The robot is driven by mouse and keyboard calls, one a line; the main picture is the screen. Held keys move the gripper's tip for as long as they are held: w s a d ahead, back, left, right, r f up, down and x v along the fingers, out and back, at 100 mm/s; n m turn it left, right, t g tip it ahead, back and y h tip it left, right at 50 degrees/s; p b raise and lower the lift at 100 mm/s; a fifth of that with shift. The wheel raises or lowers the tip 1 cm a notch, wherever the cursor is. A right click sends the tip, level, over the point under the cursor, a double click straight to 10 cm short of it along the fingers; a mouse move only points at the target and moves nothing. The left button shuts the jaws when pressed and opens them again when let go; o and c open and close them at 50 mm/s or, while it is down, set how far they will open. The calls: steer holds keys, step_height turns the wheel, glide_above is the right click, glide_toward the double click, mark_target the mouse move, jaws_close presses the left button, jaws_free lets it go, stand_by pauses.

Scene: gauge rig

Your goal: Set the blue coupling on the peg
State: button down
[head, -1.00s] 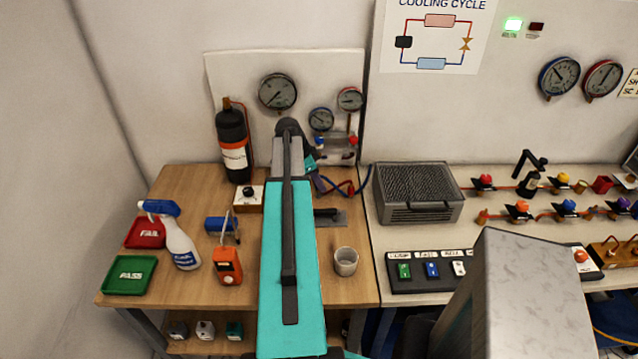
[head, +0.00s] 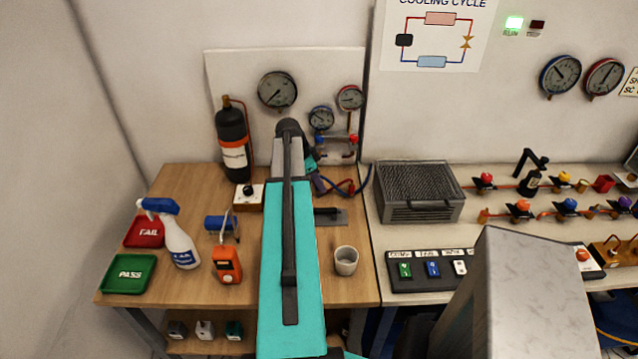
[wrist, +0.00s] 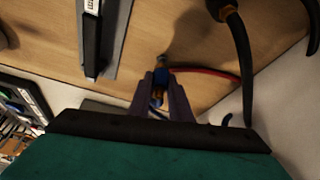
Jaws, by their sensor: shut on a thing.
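In the wrist view my gripper (wrist: 161,76) is shut on the blue coupling (wrist: 158,82), a small blue piece with a brass-coloured part below it, between the two dark fingers. A short silver-and-brass stub (wrist: 163,60) shows just beyond the fingertips. I cannot tell whether it is the peg, or whether the coupling touches it. In the head view my gripper (head: 318,183) is mostly hidden behind my teal arm, low over the back of the wooden bench, and the coupling cannot be made out.
A red hose (wrist: 205,72) runs close beside the fingertips. A black gas bottle (head: 232,140) stands left of my arm. A grey plate with a black bar (head: 332,218) and a cup (head: 346,261) lie to the right. A meshed metal box (head: 420,190) stands on the neighbouring bench.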

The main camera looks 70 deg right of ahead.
steer(key=shift+f+b, duration=0.65)
steer(key=shift+f, duration=0.35)
stand_by(0.7)
steer(key=c, duration=1.2)
jaws_free()
steer(key=shift+r, duration=0.15)
steer(key=shift+b+v, duration=1.8)
steer(key=shift+v, duration=5)
